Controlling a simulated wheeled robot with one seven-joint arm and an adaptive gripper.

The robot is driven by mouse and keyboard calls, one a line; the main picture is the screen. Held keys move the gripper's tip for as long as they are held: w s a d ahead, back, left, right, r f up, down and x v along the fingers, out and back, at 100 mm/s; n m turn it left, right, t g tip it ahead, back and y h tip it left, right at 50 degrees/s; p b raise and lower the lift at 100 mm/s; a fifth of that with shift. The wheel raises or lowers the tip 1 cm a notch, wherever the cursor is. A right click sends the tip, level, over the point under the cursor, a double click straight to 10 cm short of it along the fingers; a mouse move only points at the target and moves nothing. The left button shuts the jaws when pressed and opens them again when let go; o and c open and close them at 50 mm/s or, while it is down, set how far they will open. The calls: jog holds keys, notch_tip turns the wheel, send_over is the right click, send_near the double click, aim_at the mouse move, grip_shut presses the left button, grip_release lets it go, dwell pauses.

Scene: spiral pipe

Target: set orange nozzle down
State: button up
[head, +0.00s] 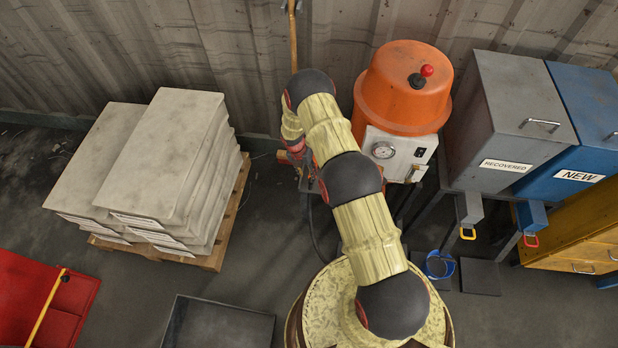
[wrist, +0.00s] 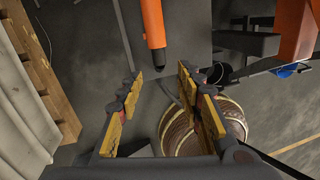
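The orange nozzle (wrist: 153,22) shows at the top of the wrist view as an orange rod with a dark tip. It lies on or just over a grey flat surface (wrist: 185,40); I cannot tell if it touches. My gripper (wrist: 158,80) is open, its two yellow-padded fingers wide apart. The nozzle is beyond the fingertips, between them in the picture, with a visible gap and nothing in the grip. In the head view my gripper is mostly hidden behind my arm, and I cannot make out the nozzle there.
An orange-topped machine (head: 405,85) with a gauge stands right of my arm. Stacked pale sacks (head: 165,155) on a wooden pallet (head: 232,225) stand left. Grey (head: 500,120) and blue (head: 590,110) bins are at the right. Bare floor (head: 270,235) lies between pallet and arm.

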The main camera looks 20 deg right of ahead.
notch_tip(320, 180, up, 24)
jog(key=w+a+m+t, duration=0.1)
jog(key=w+a+m, duration=0.15)
jog(key=m, duration=0.25)
jog(key=s+a+r+m+t, duration=0.1)
jog(key=s+r+m, duration=0.25)
jog(key=r, duration=0.75)
jog(key=s+a+r+m+t, duration=0.15)
jog(key=r+m, duration=0.25)
jog(key=r, duration=0.6)
jog(key=s+a+r+m+t+y, duration=0.1)
jog(key=s+a+r+m, duration=0.2)
jog(key=s+r+m, duration=0.85)
jog(key=s+a+r+m, duration=0.1)
jog(key=s+r, duration=0.1)
jog(key=s, duration=0.4)
jog(key=s+a+r+m+t, duration=0.1)
jog(key=s+r, duration=0.2)
jog(key=s, duration=0.4)
jog(key=s+a+r+m+t+y, duration=0.1)
jog(key=s+r, duration=0.1)
jog(key=s, duration=0.5)
jog(key=shift+a+r+m+p, duration=0.2)
jog(key=shift+r+m+p, duration=0.05)
jog(key=shift+m+p, duration=0.15)
jog(key=shift+w, duration=0.1)
